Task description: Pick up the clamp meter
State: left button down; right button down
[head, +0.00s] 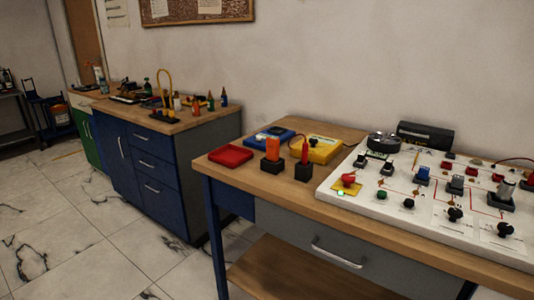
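I cannot tell for sure which thing is the clamp meter. An orange, upright device (272,147) stands in a black block (271,165) near the left end of the wooden table and may be it. A red probe (305,153) with a thin dark lead stands in a second black block (304,172) just to its right. A yellow device (324,149) and a blue device (274,136) lie flat behind them. Neither of my grippers is in view.
A red tray (231,156) sits at the table's left corner. A white circuit board (405,205) with knobs and plugs covers the right of the table (255,185). A black box (426,135) stands behind it. A blue cabinet (152,160) with cluttered top stands further left, with tiled floor in front.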

aim_at(273, 142)
jog(key=u, duration=1.6)
jog(key=i, duration=0.6)
jog(key=z, duration=2)
